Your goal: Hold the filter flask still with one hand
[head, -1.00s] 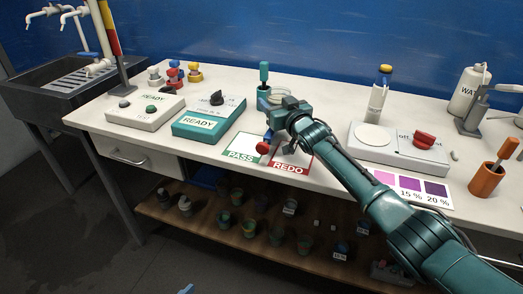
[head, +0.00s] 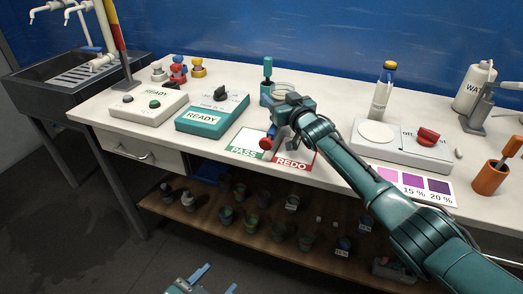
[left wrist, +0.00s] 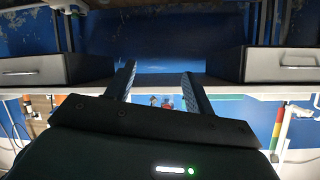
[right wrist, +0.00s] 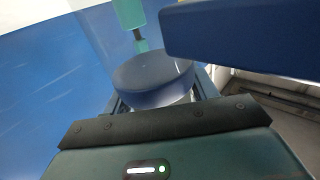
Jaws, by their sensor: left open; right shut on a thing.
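My right gripper (right wrist: 160,95) is shut on a round blue-grey thing (right wrist: 152,76), which shows between its fingers in the right wrist view. I cannot tell whether this is the filter flask. In the head view the right wrist hides the grip. A clear round glass rim (head: 283,89) shows just behind it. My left gripper (head: 215,279) is at the bottom of the head view, below the bench top and in front of the lower shelf. It is open and empty, its fingers apart in the left wrist view (left wrist: 160,82).
A red-ended blue item (head: 266,142) is by the PASS/REDO card (head: 247,143). A teal-handled tool (head: 267,70) stands behind. READY boxes (head: 203,117) are left, a white plate device (head: 400,146) and orange cup (head: 488,179) right. The bench's front edge lies above my left gripper.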

